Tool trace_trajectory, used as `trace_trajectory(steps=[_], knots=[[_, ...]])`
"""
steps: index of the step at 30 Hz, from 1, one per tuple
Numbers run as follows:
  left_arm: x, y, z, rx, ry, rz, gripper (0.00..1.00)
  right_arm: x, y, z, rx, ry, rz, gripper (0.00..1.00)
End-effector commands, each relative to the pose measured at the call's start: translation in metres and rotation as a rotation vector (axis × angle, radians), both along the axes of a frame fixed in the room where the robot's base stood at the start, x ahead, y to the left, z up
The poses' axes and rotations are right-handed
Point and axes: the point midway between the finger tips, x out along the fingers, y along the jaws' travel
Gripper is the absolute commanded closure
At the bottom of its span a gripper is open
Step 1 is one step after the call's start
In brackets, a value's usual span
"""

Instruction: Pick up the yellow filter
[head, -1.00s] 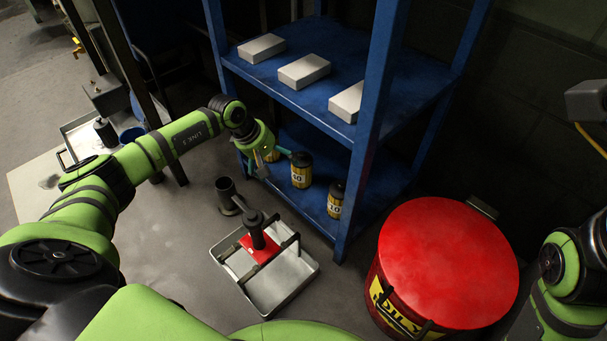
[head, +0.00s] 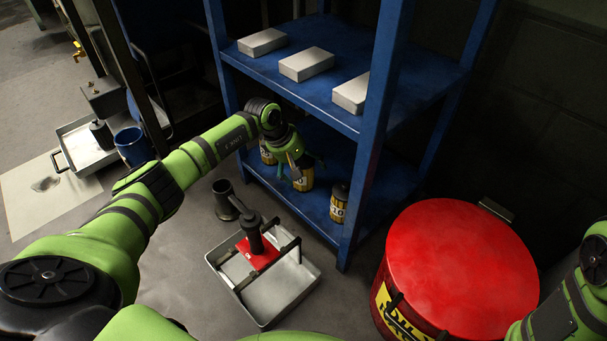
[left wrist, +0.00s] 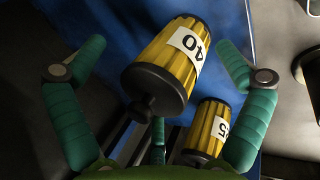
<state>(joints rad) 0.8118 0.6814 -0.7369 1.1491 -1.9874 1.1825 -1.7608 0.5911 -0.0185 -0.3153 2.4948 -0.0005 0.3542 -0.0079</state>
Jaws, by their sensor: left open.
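Several yellow filters with black caps and white number labels stand on the lower blue shelf. The middle yellow filter (head: 303,181) is partly hidden by my left gripper (head: 300,166), which is at its top. Another filter (head: 338,205) stands to the right and one (head: 267,154) to the left, partly covered by my arm. In the left wrist view, my open green fingers (left wrist: 155,85) spread on both sides of a filter labelled 40 (left wrist: 168,62), with no clear contact. A second filter (left wrist: 209,128), its label ending in 5, is close by the right finger.
The blue shelf unit's upper board (head: 345,119) with light boxes (head: 307,64) is above the filters, and its front post (head: 372,150) stands to the right. A grey tray (head: 268,309) with a red-based tool and a red drum (head: 460,265) stand on the floor.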

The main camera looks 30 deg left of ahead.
Motion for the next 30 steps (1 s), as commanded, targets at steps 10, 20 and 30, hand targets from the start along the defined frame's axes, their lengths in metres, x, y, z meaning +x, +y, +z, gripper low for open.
trace_trajectory(steps=[10, 20, 30], knots=[[0.0, 0.0, 0.0, 0.0, 0.001, 0.0, 0.88, 0.0, 0.0, 0.0, 0.0, -0.001, 0.0, 0.57], [-0.001, 0.0, 0.002, 0.001, 0.003, 0.0, 0.88, 0.0, 0.0, 0.004, 0.001, -0.002, 0.002, 0.57], [-0.025, 0.022, 0.017, 0.006, 0.005, 0.003, 0.88, 0.004, -0.004, 0.027, 0.002, -0.001, -0.002, 0.57]])
